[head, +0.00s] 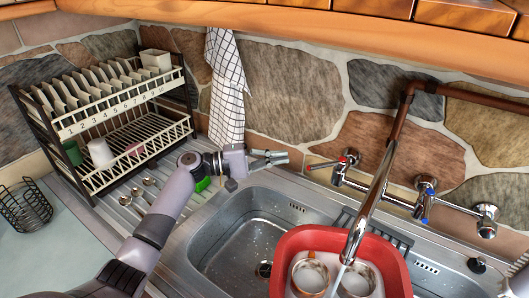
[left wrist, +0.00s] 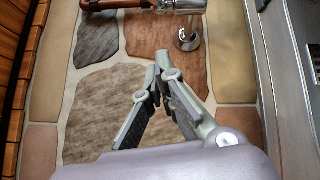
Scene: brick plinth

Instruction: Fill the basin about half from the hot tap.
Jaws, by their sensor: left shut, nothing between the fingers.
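The red basin (head: 292,242) sits in the sink under the spout (head: 371,205), with two mugs (head: 310,275) inside. A pale streak (head: 337,279) below the spout's mouth looks like running water; the water level is hard to tell. The hot tap (head: 346,160), with a red mark, is on the wall left of the spout. My left gripper (head: 284,157) is shut and empty, left of the hot tap and apart from it. In the left wrist view its fingers (left wrist: 163,62) point toward the wall, near a chrome tap fitting (left wrist: 188,38). My right gripper is out of view.
A blue-marked tap (head: 425,190) is right of the spout. A dish rack (head: 110,115) with plates stands at the left, and a towel (head: 226,85) hangs behind my arm. The left sink bowl (head: 235,250) is empty. Spoons (head: 145,190) lie on the drainer.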

